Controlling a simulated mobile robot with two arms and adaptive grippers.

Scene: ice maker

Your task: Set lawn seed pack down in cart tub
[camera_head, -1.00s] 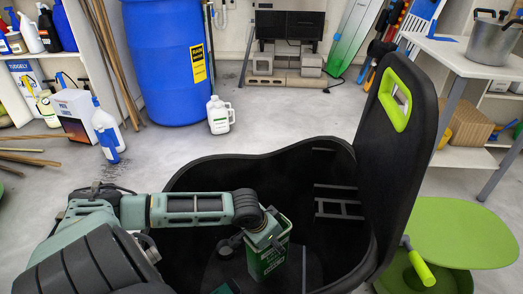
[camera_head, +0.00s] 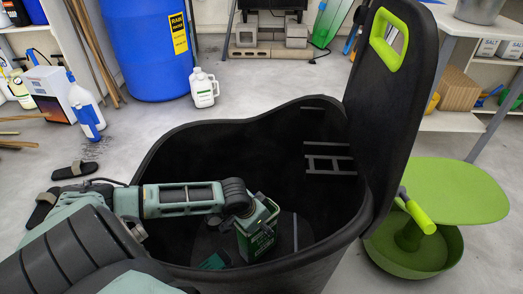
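The cart tub (camera_head: 160,160) is a deep black bin in the middle of the head view, with a tall black panel (camera_head: 420,75) on its right side bearing a lime green handle. The lawn seed pack (camera_head: 257,243) is a green box with pale lettering, inside the tub and slightly tilted. My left gripper (camera_head: 250,216) reaches in from the left over the rim and appears shut on the top of the pack. Its fingers are partly hidden. I cannot tell whether the pack's base touches the tub floor. My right gripper is not in view.
Another dark green item (camera_head: 215,261) lies low in the tub, left of the pack. A green round seat (camera_head: 455,190) stands close on the right.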

